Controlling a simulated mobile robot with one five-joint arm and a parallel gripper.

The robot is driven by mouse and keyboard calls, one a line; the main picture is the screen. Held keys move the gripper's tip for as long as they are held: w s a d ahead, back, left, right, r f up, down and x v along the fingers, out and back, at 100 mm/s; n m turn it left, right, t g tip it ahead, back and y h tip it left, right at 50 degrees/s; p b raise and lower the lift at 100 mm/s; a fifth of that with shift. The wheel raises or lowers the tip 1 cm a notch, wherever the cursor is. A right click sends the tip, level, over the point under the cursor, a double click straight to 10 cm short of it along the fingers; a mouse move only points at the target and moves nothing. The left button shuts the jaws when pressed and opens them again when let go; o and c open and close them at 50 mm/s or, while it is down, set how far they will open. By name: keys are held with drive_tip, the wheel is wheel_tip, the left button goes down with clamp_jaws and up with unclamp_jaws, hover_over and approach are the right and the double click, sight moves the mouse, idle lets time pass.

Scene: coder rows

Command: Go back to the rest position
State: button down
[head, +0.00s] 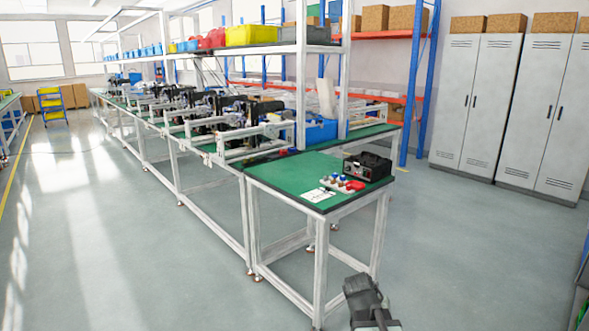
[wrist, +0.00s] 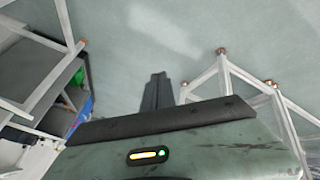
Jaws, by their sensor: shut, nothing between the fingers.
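My gripper (wrist: 157,78) shows in the wrist view as a dark, narrow shape with its fingers together and nothing between them. It points over the grey floor. In the head view, a dark part of my arm shows at the bottom, right of centre, in front of the near table leg. It is clear of the green-topped table (head: 285,180), and I see no contact with anything.
On the table's near end are a black box (head: 367,166), a red object (head: 354,186), small coloured parts and a white sheet (head: 318,196). Grey lockers (head: 470,100) stand at the right back. Floor (head: 120,230) is free left and right of the table.

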drive_tip(key=s+a+f+n+g+y, duration=0.2)
drive_tip(key=s+a+f+g+y, duration=0.15)
drive_tip(key=s+a, duration=0.55)
wheel_tip(320, 180, up, 16)
drive_tip(key=p, duration=1.5)
drive_tip(key=shift+s+a+y+p, duration=0.25)
drive_tip(key=shift+a+y+p, duration=0.05)
drive_tip(key=shift+y, duration=0.15)
drive_tip(key=shift+g, duration=0.25)
